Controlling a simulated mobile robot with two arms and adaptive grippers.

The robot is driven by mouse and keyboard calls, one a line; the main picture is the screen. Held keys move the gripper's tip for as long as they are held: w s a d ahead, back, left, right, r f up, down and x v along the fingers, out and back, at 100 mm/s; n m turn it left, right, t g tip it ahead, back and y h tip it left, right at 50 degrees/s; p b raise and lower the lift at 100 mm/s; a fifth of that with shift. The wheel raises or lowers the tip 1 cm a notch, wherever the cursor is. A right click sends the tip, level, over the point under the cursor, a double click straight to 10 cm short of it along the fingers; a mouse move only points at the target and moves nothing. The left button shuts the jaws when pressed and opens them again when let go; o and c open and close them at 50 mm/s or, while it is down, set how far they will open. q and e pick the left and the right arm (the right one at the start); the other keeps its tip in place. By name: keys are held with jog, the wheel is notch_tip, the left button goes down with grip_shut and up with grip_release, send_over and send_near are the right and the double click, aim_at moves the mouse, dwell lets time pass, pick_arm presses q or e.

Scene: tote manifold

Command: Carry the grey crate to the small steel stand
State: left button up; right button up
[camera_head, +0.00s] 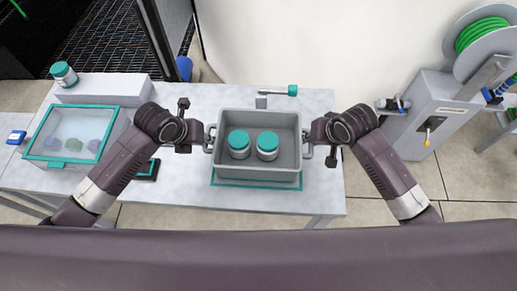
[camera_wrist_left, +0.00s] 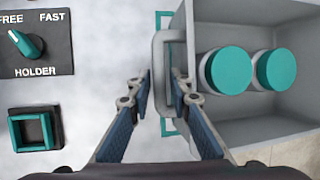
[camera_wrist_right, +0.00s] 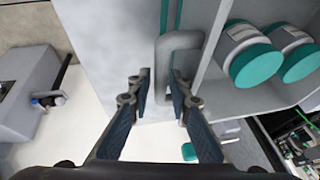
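The grey crate (camera_head: 258,175) stands on a teal-edged mat on the table, with two teal-lidded jars (camera_head: 239,144) (camera_head: 267,145) inside. My left gripper (camera_head: 204,138) is at its left handle. In the left wrist view, the open fingers (camera_wrist_left: 161,85) are on either side of that handle (camera_wrist_left: 165,42), with a gap visible. My right gripper (camera_head: 313,143) is at the right handle. In the right wrist view, its fingers (camera_wrist_right: 160,82) are also apart, around that handle (camera_wrist_right: 184,41). I cannot clearly identify the small steel stand.
A teal-framed clear-topped box (camera_head: 75,136) and a white block (camera_head: 104,90) with a lidded jar (camera_head: 63,74) are at the table's left. A teal-handled lever (camera_head: 279,91) is behind the crate. A hose-reel machine (camera_head: 437,110) stands right, across open floor.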

pick_arm(q)
jog(key=shift+w+f, duration=0.15)
jog(key=shift+f, duration=0.05)
pick_arm(e)
jog(key=shift+w+a+f, duration=0.1)
jog(key=shift+w+f, duration=0.05)
jog(key=shift+f, duration=0.05)
pick_arm(q)
grip_shut()
pick_arm(e)
grip_shut()
pick_arm(q)
jog(key=shift+r, duration=0.15)
pick_arm(e)
jog(key=shift+r, duration=0.1)
